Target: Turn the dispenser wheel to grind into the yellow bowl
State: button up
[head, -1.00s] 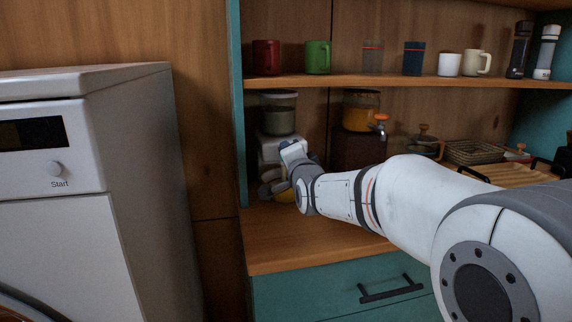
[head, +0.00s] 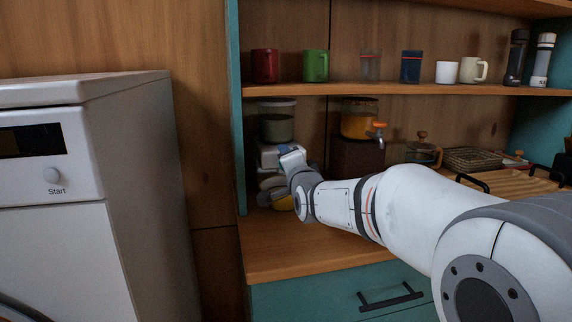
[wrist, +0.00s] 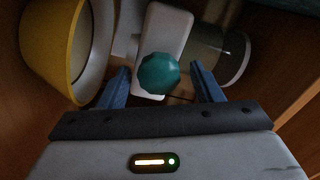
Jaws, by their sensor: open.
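The dispenser (head: 278,128) stands at the left end of the counter under the shelf, with a clear jar on top of a white body. In the wrist view its teal faceted wheel (wrist: 159,73) sits between the two blue fingers of my gripper (wrist: 160,88), with gaps on both sides. The fingers are open and hold nothing. The yellow bowl (wrist: 52,45) shows at the upper left of the wrist view, beside the dispenser's white body (wrist: 166,30). In the head view, the bowl (head: 284,203) is mostly hidden behind my gripper and wrist.
A dark dispenser with an orange jar (head: 359,124) stands to the right. A glass teapot (head: 424,152), a wire basket (head: 474,158) and a wooden tray (head: 515,182) are farther right. Mugs line the shelf (head: 400,89) above. The front counter (head: 290,250) is clear.

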jog(key=shift+s, duration=0.1)
jog(key=v, duration=0.7)
jog(key=shift+s+p, duration=0.35)
jog(key=shift+p, duration=0.05)
jog(key=shift+d+r, duration=0.1)
jog(key=shift+d, duration=0.1)
jog(key=s+d+r+n+g+h+p, duration=0.1)
jog(key=s+d+n+g+p, duration=0.4)
jog(key=s+p, duration=0.8)
jog(key=s+d+r+n+g+h+p, duration=0.2)
jog(key=s+d+n+g+h+p, duration=0.2)
jog(key=s+d+g+p, duration=0.5)
jog(key=s+d+n+p, duration=0.1)
jog(key=s+p, duration=0.2)
jog(key=s, duration=0.3)
jog(key=shift+d+r+n+g+p, duration=0.25)
jog(key=shift+n+g+p, duration=0.05)
jog(key=shift+g+p, duration=0.1)
